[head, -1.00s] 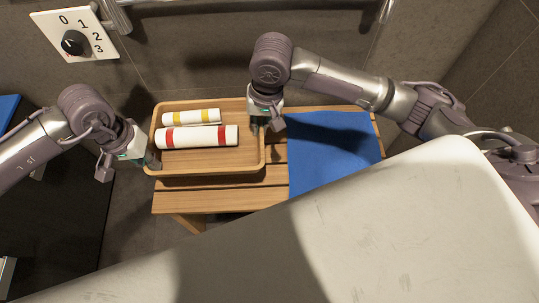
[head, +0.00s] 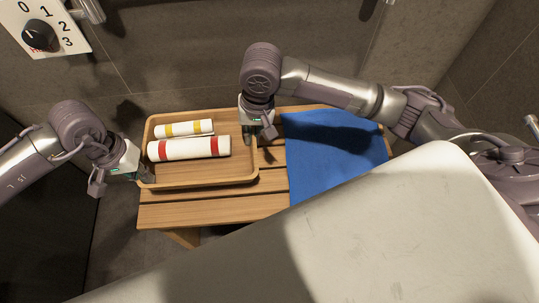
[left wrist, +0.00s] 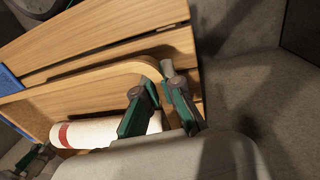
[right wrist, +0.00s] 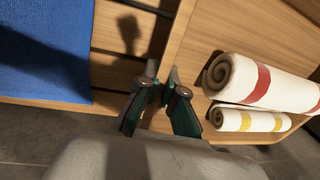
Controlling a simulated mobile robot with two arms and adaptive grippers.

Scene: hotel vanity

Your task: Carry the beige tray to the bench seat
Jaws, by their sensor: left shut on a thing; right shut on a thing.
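The beige tray (head: 205,181) is wooden and shallow, with a raised rim. It is level over the left part of the slatted wooden bench seat (head: 215,208); I cannot tell whether it touches the slats. Two rolled towels lie in it: one with red bands (head: 190,148), one with yellow bands (head: 183,129). My left gripper (head: 147,176) is shut on the tray's left rim, and its fingers show in the left wrist view (left wrist: 158,90). My right gripper (head: 259,138) is shut on the right rim, also seen in the right wrist view (right wrist: 164,85).
A blue towel (head: 335,150) covers the right part of the bench, close to the tray's right side. A large white surface (head: 370,235) fills the foreground. A wall stands behind the bench, with a dial panel (head: 40,35) at the upper left.

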